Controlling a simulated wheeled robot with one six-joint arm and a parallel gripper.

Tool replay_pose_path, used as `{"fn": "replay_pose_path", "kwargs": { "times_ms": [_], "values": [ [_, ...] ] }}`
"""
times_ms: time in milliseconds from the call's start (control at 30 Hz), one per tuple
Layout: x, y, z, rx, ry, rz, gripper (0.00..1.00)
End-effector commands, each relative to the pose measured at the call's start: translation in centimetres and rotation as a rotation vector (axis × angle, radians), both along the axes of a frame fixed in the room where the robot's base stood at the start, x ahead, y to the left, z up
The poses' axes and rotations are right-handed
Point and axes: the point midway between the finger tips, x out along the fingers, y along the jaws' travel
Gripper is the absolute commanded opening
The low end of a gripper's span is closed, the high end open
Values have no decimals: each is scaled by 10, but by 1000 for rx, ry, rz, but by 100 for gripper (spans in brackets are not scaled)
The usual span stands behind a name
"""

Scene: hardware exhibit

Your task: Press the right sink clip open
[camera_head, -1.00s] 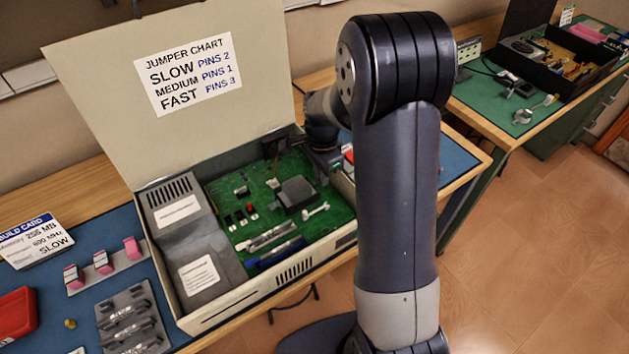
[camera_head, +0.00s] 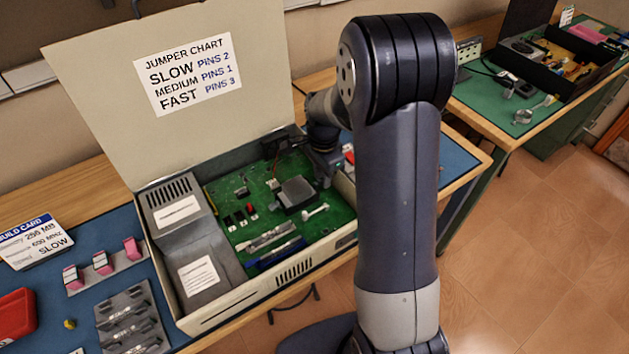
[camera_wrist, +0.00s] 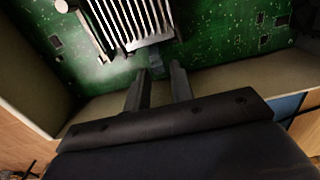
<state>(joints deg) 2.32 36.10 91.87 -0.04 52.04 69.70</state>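The heat sink (camera_head: 297,192) is a dark grey finned block on the green board inside the open case. Its pale fins (camera_wrist: 128,18) fill the top middle of the wrist view. A small grey tab (camera_wrist: 156,66) sticks out at the sink's near edge, which looks like the right sink clip. My gripper (camera_wrist: 158,80) has its two dark fingers apart, one on each side of the tab's near end. I cannot tell whether they touch it. In the head view my gripper (camera_head: 327,170) is at the case's right side, beside the sink, partly hidden by my arm.
The case wall (camera_wrist: 235,75) runs close under my fingers. A pale bar-like part (camera_head: 316,210) lies on the board near the sink. Memory sticks (camera_head: 270,237) are at the front. The raised lid (camera_head: 110,110) stands behind. A grey box (camera_head: 180,230) fills the case's left.

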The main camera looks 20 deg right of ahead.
Motion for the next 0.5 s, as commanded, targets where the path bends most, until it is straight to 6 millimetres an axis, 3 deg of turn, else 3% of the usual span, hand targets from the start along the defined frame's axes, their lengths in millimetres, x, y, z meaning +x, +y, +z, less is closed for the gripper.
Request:
{"fn": "replay_pose_path", "kwargs": {
  "times_ms": [500],
  "values": [
    [0, 0, 2, 0, -1, 0, 23]
  ]
}}
